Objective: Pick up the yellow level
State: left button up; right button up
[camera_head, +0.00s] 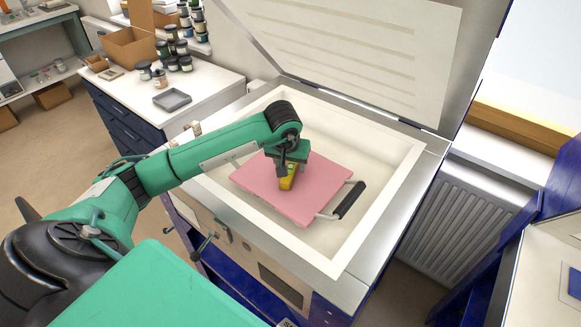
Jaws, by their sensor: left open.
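My left gripper (284,184) comes in from the left and points down over the level. It is open, with a dark finger in front of the level's left side. I cannot tell whether the fingers touch it. My right gripper is not in view.
A black handle (350,199) sticks out from the board's right side. The kiln lid (350,50) stands raised at the back. A counter with jars (173,64) and a grey tray (172,99) is at the left. A radiator (463,215) stands at the right.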

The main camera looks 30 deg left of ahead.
pick_arm(q)
jog(key=shift+w+f, duration=0.15)
jog(key=shift+f, duration=0.3)
jog(key=c, duration=1.1)
jog(key=shift+r, duration=0.1)
